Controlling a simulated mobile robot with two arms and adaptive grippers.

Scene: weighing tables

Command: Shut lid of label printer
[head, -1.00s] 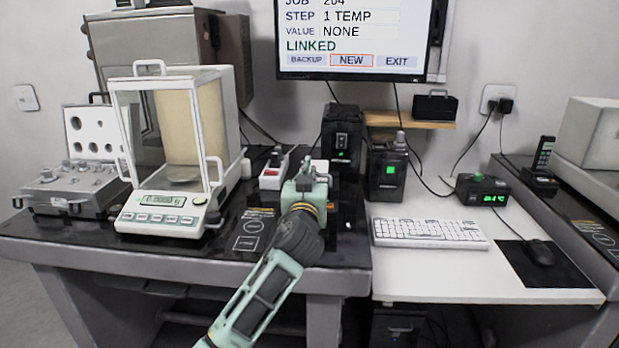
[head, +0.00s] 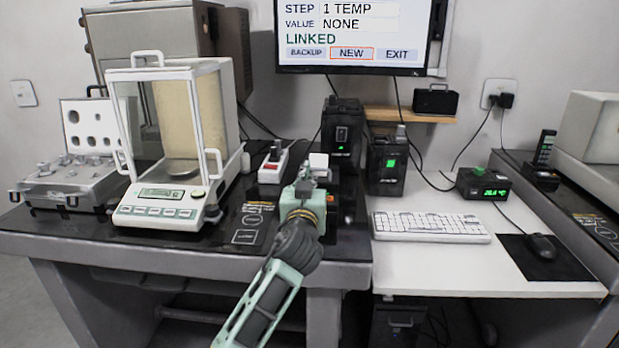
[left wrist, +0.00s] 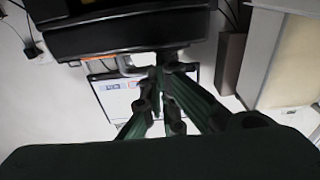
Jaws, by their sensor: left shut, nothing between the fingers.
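The label printer seems to be the black device (head: 342,128) with a small green light, at the back of the dark table beyond my left gripper. Its upper part stands upright like a raised lid, but I cannot be sure of the lid's angle. My left gripper (head: 309,178) is shut and empty, in front of and slightly left of that device, apparently apart from it. In the left wrist view the shut fingers (left wrist: 162,72) reach toward a large black body (left wrist: 130,30) close by, which may be the printer. My right gripper is not in view.
A glass-doored balance (head: 160,210) stands left, with a weight case (head: 72,185) beyond it. A red-switched power strip (head: 273,165) and a white block (head: 318,160) are near my gripper. Another black device (head: 387,168) stands right, above a keyboard (head: 430,227). The monitor (head: 350,70) hangs above.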

